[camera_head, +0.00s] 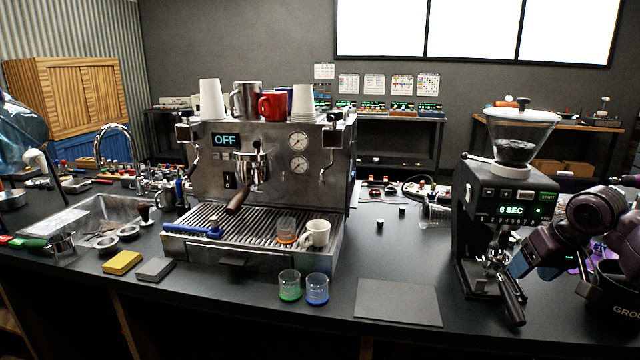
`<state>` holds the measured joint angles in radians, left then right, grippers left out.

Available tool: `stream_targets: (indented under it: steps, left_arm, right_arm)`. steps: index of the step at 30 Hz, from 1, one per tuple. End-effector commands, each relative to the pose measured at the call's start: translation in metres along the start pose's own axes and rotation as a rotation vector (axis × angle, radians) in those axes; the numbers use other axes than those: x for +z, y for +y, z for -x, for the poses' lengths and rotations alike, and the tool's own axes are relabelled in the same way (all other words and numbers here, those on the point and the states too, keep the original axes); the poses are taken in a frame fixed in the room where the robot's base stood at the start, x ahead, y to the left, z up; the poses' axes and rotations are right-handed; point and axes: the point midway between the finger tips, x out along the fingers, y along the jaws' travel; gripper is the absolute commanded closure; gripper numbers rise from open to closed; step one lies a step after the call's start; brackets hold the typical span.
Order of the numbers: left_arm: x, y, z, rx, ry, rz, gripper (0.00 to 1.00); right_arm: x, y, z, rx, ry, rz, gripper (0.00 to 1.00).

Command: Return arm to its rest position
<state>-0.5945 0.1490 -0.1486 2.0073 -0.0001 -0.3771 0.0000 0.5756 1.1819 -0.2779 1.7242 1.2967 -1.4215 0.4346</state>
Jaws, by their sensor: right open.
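My right arm comes in from the right edge, and its dark purple gripper (530,262) is beside the black coffee grinder (478,225). The gripper is open, and I see nothing held in it. A portafilter (511,300) sits at the grinder's fork, its black handle pointing down toward the front. The grinder's display reads 6 SEC, and dark beans lie in its clear hopper (518,132). I cannot tell whether the gripper touches the grinder or the portafilter. My left gripper is not in view.
The espresso machine (262,190) reads OFF and carries cups on top. A white mug (317,233) stands on its drip tray. A green-based glass (290,285) and a blue-based glass (317,289) stand in front. A dark mat (398,302) lies left of the grinder. A black bin (612,300) stands at right.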

Motion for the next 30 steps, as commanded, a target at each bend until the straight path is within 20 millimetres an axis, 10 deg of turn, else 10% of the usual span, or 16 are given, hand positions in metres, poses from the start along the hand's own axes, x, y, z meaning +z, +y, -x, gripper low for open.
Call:
stream_targets:
  steps: [16, 30]
  left_arm:
    - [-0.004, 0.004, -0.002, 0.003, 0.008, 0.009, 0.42]
    - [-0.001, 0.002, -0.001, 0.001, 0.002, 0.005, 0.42]
  right_arm:
    - [0.17, -0.061, -0.143, -0.004, -0.109, 0.213, 0.38]
    - [0.327, -0.116, -0.167, 0.044, -0.09, 0.227, 0.38]
